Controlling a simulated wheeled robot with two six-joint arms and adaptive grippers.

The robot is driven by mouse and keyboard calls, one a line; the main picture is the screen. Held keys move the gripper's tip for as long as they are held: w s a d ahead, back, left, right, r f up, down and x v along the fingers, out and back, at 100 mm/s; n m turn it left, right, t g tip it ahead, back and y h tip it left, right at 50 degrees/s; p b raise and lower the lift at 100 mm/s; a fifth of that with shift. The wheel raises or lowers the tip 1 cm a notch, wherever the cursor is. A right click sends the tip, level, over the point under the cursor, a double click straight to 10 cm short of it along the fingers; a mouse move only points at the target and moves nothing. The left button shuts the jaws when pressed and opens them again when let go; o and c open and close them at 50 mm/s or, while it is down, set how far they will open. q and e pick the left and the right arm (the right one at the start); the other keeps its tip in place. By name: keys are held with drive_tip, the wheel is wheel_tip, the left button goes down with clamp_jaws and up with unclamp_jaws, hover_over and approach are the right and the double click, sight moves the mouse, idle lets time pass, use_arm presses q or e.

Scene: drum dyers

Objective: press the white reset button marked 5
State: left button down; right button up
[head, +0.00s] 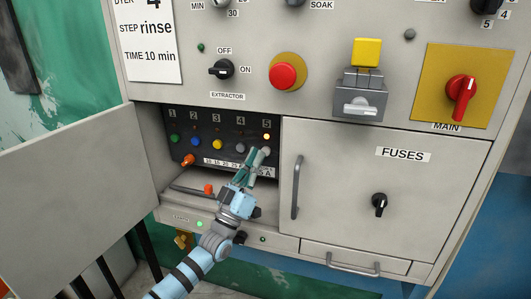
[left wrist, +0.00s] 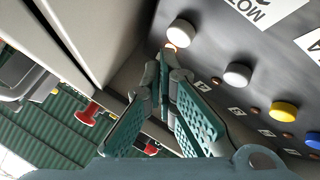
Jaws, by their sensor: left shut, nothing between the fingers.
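The white button marked 5 (head: 265,152) is at the right end of a row in the dark recess, under a lit lamp (head: 266,137). The left wrist view shows this round white button (left wrist: 181,33) at the top. My left gripper (head: 257,155) reaches up into the recess, its fingers together and empty, and partly overlaps the button in the head view. In the left wrist view the fingertips (left wrist: 166,57) are just below and left of the button, near its orange lamp. I cannot tell whether they touch the panel. My right gripper is out of view.
Button 4 (head: 241,149) is close on the left, with yellow (head: 217,145), blue (head: 195,141) and green (head: 174,137) buttons beyond. The open door (head: 75,195) stands left of the recess. The closed fuses door (head: 385,185) with its handle (head: 297,187) borders the right.

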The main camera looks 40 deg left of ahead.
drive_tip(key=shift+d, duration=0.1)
use_arm(q)
drive_tip(key=shift+w+a+b, duration=0.1)
drive_tip(key=shift+w+b, duration=0.25)
drive_tip(key=shift+w, duration=0.05)
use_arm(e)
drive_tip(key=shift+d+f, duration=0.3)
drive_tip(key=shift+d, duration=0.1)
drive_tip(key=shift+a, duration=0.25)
